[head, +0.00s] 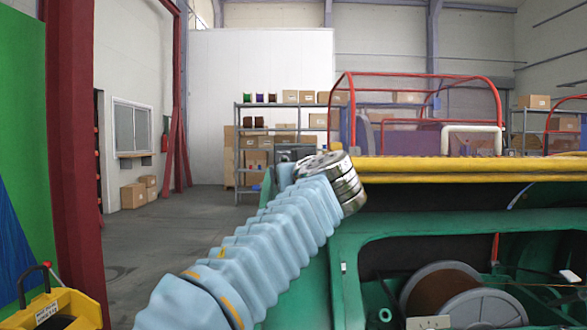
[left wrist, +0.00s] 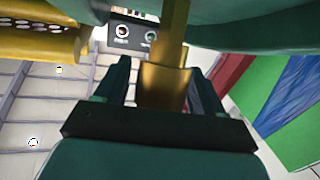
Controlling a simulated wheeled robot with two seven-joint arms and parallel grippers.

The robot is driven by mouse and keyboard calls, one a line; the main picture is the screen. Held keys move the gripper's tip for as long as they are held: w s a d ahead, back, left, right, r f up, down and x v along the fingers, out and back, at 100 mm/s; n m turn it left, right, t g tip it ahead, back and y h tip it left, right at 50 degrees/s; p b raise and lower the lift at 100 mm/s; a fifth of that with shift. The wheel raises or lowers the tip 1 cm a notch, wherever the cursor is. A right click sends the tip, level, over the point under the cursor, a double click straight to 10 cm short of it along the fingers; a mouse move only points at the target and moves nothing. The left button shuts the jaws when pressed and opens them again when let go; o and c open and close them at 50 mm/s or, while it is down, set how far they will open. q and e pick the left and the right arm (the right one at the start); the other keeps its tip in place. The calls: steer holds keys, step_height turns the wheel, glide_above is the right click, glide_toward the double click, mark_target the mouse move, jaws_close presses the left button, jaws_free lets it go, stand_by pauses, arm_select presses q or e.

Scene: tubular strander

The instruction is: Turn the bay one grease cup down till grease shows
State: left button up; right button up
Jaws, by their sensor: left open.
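In the left wrist view a brass grease cup (left wrist: 163,88), with a narrower stem above it, stands between the two fingers of my left gripper (left wrist: 160,76). The fingers are apart, one on each side of the cup, with a visible gap on the right. I cannot tell whether the left finger touches it. In the head view my left arm in its pale blue sleeve reaches up to the green machine frame (head: 345,270). Its wrist hides the fingers and the cup there. My right gripper is not in view.
A yellow rail (head: 460,170) runs along the machine's top, with a red tubular guard (head: 420,76) behind it. A reel (head: 440,288) sits in the bay at lower right. A small box with round controls (left wrist: 135,34) is beyond the cup.

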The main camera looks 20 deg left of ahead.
arm_select(q)
steer(key=c, duration=1)
steer(key=shift+o, duration=0.2)
steer(key=shift+h, duration=0.3)
